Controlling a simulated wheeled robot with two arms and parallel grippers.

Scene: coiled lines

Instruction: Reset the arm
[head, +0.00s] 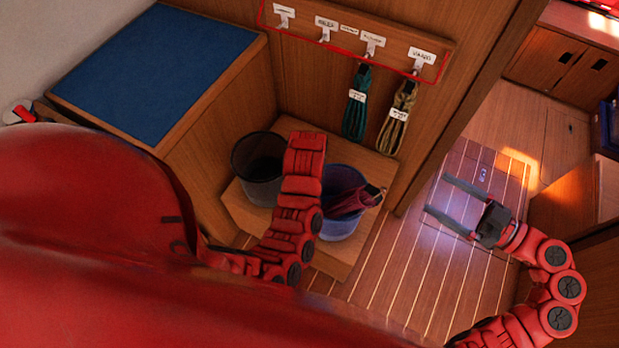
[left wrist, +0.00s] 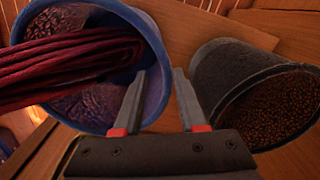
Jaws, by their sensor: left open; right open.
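My left gripper (left wrist: 159,73) is open and empty in the left wrist view, with its fingers between a blue bucket and a dark bucket. In the head view my left forearm rises in front of the buckets and its fingers are hidden. My right gripper (head: 437,193) is open and empty above the slatted floor. A dark red coiled line (head: 347,203) lies in the blue bucket (head: 340,230) and sticks out over its rim; it also shows in the left wrist view (left wrist: 70,62). A teal line (head: 356,105) and a tan line (head: 397,118) hang from hooks.
The hook rail (head: 345,38) has several labelled hooks; the two at left are bare. The dark bucket (head: 258,185) stands left of the blue one on a wooden step (head: 235,212). A blue-cushioned bench (head: 150,70) is at left. Slatted floor (head: 400,275) is free at right.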

